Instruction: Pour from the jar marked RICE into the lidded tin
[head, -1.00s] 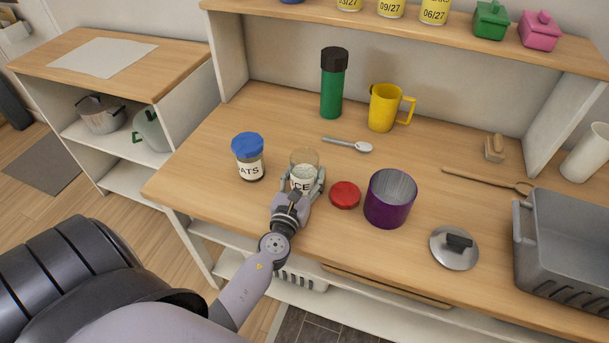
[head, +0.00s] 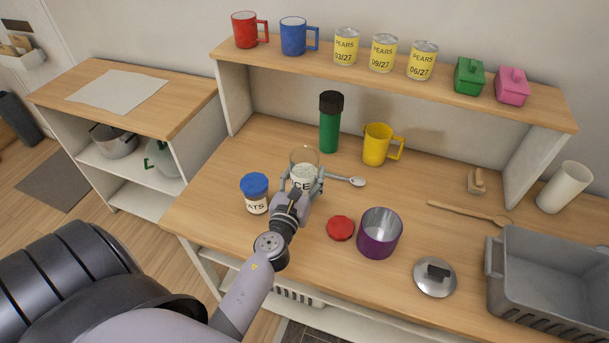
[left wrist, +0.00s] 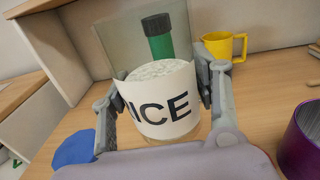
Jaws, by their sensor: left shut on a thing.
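The clear jar marked RICE (head: 304,164), with white contents and no lid on it, is upright or nearly so between the fingers of my left gripper (head: 303,180). In the left wrist view the jar's label (left wrist: 160,108) faces me and the fingers close on both sides. The jar appears raised off the counter. The purple tin (head: 379,239) stands open on the counter, to the right of the jar and nearer the front. A grey lid with a black knob (head: 435,278) lies to the tin's right. My right gripper is out of view.
A blue-lidded jar (head: 256,196) stands left of the held jar. A red lid (head: 340,228) lies between gripper and tin. A grey crate (head: 550,280) is at right.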

